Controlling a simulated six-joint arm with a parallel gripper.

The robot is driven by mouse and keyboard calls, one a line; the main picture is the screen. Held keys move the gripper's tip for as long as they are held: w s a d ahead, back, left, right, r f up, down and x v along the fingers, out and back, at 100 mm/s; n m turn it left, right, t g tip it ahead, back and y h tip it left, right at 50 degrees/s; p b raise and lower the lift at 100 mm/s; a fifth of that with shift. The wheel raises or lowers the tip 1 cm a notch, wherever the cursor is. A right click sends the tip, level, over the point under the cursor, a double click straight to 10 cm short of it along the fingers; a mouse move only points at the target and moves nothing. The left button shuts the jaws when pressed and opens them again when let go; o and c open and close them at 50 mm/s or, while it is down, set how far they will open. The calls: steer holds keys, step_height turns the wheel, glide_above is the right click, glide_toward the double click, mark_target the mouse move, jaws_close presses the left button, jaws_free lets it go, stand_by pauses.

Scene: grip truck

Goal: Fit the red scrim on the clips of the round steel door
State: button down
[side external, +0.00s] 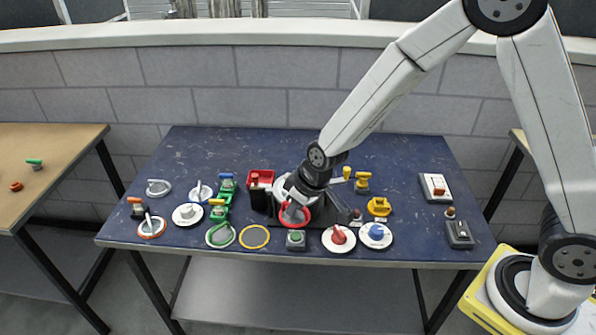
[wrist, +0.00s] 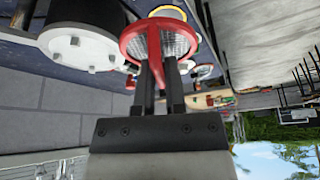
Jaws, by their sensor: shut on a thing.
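The red scrim (side external: 305,217) has a red ring, a pale mesh and a red bar across it. In the wrist view, my gripper (wrist: 160,66) is shut on the bar of the red scrim (wrist: 129,40). In the side view, my gripper (side external: 291,204) holds it tilted near the table's front middle, above a dark base. A pale round piece (side external: 282,187) shows partly behind my gripper.
The blue table (side external: 240,148) has several discs and rings along its front, including a yellow ring (side external: 254,237) and a green ring (side external: 220,235). A switch box (side external: 435,187) is at right. The back of the table is clear.

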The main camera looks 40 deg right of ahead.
steer(key=w+d+r, duration=0.2)
steer(key=w+d, duration=0.8)
steer(key=shift+w+r+m, duration=0.35)
steer(key=shift+r+m, duration=0.05)
steer(key=shift+f, duration=0.15)
steer(key=shift+f, duration=2.35)
steer(key=shift+f, duration=1.1)
stand_by(1.3)
steer(key=shift+c, duration=1.4)
jaws_free()
steer(key=shift+r, duration=0.1)
